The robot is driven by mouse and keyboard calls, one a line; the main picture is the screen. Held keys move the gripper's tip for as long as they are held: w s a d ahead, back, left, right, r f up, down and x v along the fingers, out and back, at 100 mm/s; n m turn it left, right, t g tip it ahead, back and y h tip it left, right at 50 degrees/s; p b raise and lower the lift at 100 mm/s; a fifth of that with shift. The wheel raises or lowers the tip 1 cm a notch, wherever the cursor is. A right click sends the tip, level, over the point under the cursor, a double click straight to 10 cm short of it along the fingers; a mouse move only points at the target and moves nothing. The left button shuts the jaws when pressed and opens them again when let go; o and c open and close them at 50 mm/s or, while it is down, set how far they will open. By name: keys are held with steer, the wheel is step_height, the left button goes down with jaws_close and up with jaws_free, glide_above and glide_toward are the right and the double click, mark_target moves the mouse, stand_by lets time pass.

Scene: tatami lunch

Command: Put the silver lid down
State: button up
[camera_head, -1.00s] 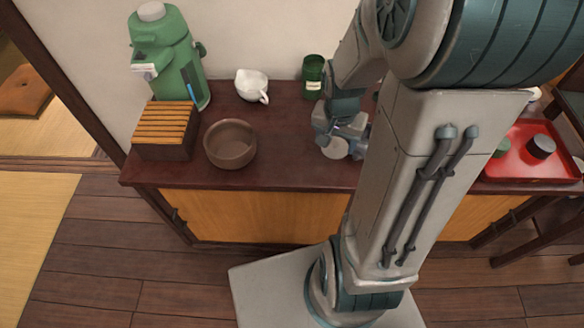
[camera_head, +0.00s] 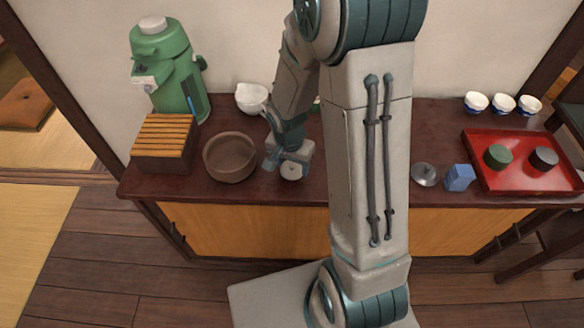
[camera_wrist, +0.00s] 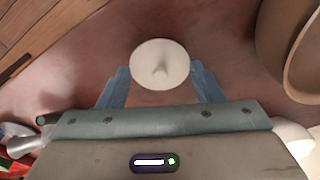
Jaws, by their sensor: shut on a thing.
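My gripper (camera_head: 287,166) is shut on a pale, cream-coloured round lid (camera_wrist: 160,64) with a small knob in its middle. In the wrist view the lid sits between my two blue fingers. In the head view the pale lid (camera_head: 291,171) is low near the counter's front edge, just right of the brown bowl. I cannot tell whether it touches the counter. A silver round thing with a small knob (camera_head: 424,174), like a lid, rests on the counter right of my arm, apart from my gripper.
The brown bowl (camera_head: 230,157) is close left of my gripper. A slatted box (camera_head: 165,145), green flask (camera_head: 172,75) and white pitcher (camera_head: 252,97) stand left and behind. At right are a blue box (camera_head: 459,177), red tray (camera_head: 520,182) and white cups (camera_head: 503,104).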

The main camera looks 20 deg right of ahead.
mark_target(290, 174)
steer(key=shift+f, duration=1.1)
steer(key=shift+f+b, duration=0.2)
steer(key=shift+b, duration=0.1)
steer(key=o, duration=1)
steer(key=shift+r, duration=0.1)
steer(key=shift+c, duration=0.2)
steer(key=shift+r, duration=0.1)
step_height(290, 174, up, 12)
steer(key=s+p, duration=0.1)
steer(key=p, duration=0.1)
steer(key=s+r+n+t+y, duration=0.1)
steer(key=s+r+n, duration=0.7)
steer(key=s+r, duration=0.3)
steer(key=shift+s+t, duration=0.3)
steer(key=shift+s, duration=0.5)
